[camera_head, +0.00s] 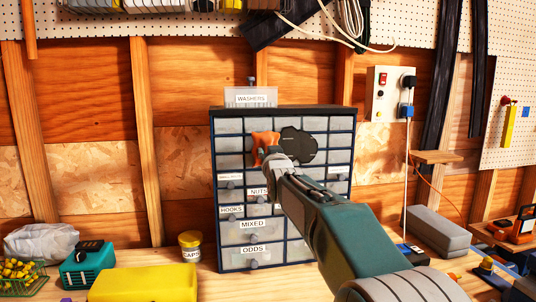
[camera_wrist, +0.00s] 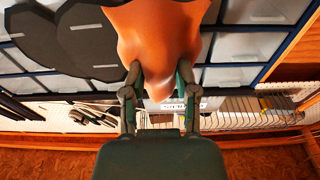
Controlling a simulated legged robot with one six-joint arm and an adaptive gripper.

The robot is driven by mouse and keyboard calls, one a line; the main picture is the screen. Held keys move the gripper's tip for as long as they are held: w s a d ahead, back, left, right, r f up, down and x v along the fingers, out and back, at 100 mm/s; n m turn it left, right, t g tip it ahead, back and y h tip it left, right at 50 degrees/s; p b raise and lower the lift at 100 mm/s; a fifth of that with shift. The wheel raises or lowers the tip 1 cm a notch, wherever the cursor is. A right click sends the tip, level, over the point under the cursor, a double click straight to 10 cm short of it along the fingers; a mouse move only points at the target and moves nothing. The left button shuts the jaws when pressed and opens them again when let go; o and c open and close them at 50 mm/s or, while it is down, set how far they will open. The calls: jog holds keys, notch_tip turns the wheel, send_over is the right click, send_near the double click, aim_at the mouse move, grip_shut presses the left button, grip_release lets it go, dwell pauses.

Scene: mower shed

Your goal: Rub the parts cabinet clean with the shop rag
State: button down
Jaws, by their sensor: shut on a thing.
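The parts cabinet (camera_head: 230,143), dark blue with rows of pale labelled drawers, stands upright on the bench against the wall. A flat dark grey patch (camera_head: 298,146) of overlapping round shapes covers some upper drawers right of the rag; it shows at upper left in the wrist view (camera_wrist: 95,45). My gripper (camera_head: 268,158) is shut on the orange shop rag (camera_head: 264,140), which bunches out in front of the fingers. The rag (camera_wrist: 158,35) is at the upper drawers, beside the dark patch; I cannot tell whether it touches the drawer fronts. My arm hides the cabinet's lower right.
On the bench, a yellow box (camera_head: 143,284), a teal box (camera_head: 86,265) and a yellow caps tub (camera_head: 190,252) stand left of the cabinet. A grey block (camera_head: 438,231) lies right. A switch box (camera_head: 390,94) with a hanging cable is on the wall.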

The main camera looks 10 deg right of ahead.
aim_at(311, 145)
jog(key=shift+w, duration=1)
jog(key=shift+d, duration=7)
jog(key=shift+a, duration=7.05)
jog(key=shift+s, duration=0.1)
jog(key=shift+s, duration=2.9)
jog(key=shift+s, duration=1.5)
